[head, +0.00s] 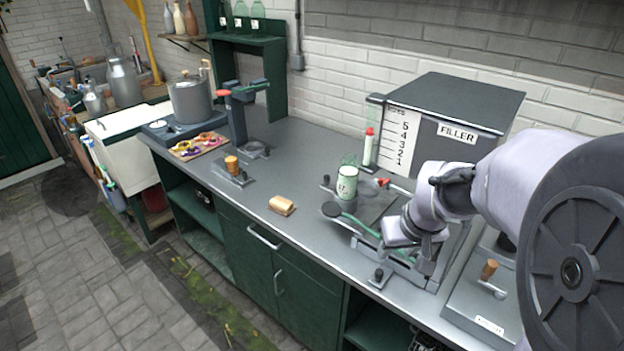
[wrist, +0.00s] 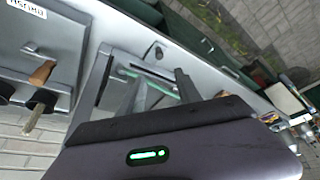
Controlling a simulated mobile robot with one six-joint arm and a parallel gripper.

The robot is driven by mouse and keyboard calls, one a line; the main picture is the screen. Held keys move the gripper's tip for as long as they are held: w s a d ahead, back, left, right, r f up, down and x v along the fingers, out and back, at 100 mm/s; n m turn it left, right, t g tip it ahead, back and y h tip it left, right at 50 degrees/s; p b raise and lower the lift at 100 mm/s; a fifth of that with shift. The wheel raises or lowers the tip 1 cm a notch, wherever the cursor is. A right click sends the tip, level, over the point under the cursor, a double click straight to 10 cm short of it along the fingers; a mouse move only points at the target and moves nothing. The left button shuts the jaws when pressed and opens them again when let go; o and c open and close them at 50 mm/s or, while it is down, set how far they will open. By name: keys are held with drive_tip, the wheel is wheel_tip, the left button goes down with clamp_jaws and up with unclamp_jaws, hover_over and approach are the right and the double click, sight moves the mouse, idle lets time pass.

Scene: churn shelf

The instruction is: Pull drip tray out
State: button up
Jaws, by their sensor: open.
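The drip tray (head: 398,266) appears as a low grey tray at the front of the filler, partly hidden behind my gripper in the head view. In the wrist view its grey rim (wrist: 150,68) lies just beyond my fingers, with a green strip across it. My gripper (head: 423,262) points down over the tray's right part. In the wrist view, my gripper (wrist: 143,82) has its two fingers spread apart with nothing seen between them but the tray area. I cannot tell whether a finger touches the tray. The filler (head: 455,110) is a grey box with a level scale.
A small black knob (head: 379,275) sits at the counter edge. A wooden-handled unit (head: 488,285) is at right. The counter left of the wooden brush (head: 282,205) has free room.

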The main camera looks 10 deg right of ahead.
sight(380, 271)
drive_tip(key=b+x, duration=0.5)
drive_tip(key=x, duration=1)
drive_tip(key=shift+s+f, duration=0.15)
clamp_jaws()
idle(0.5)
